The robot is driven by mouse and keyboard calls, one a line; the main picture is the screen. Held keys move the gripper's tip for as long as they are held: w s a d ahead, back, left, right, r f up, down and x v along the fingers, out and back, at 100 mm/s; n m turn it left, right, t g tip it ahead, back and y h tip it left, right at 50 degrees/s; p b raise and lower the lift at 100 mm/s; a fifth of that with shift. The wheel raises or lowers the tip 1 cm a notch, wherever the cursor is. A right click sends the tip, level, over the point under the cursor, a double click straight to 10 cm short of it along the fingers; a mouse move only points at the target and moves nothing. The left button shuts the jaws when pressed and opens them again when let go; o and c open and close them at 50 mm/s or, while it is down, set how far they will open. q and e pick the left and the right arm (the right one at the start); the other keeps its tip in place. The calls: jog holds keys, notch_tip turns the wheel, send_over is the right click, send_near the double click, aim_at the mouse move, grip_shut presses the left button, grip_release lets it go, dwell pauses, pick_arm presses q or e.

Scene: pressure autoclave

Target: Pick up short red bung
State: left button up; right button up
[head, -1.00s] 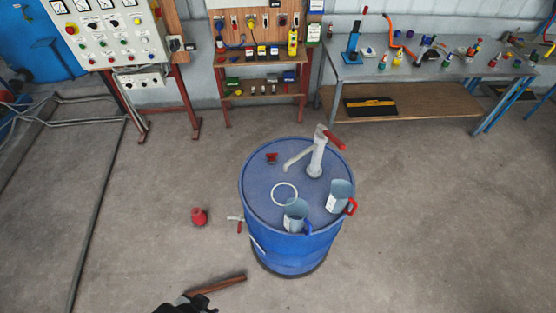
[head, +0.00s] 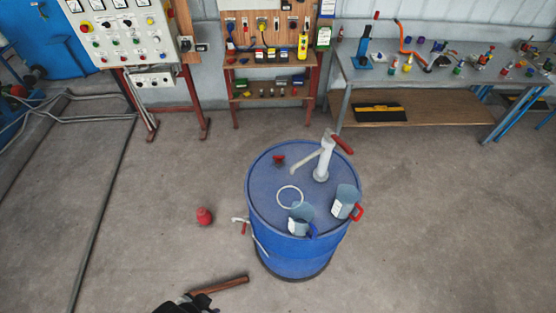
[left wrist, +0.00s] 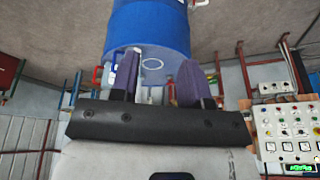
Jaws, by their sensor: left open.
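A small short red bung-like piece (head: 279,160) stands on the lid of the blue drum (head: 300,262), near its far left rim. A larger red object (head: 204,216) sits on the floor left of the drum. That view is upside down; the drum (left wrist: 150,25) shows beyond the fingers, and I cannot make out the bung. My right gripper is out of view.
A pump (head: 324,158) with a spout, a white ring (head: 290,196) and two jugs, one red-handled (head: 345,200) and one blue-handled (head: 301,220), crowd the lid. A side tap (head: 240,221) sticks out left. Floor right of the drum is clear.

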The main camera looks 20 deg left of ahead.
pick_arm(q)
jog(key=o, duration=0.9)
jog(key=shift+d, duration=0.2)
jog(key=shift+o, duration=0.3)
jog(key=shift+a, duration=0.1)
jog(key=shift+w+a, duration=0.1)
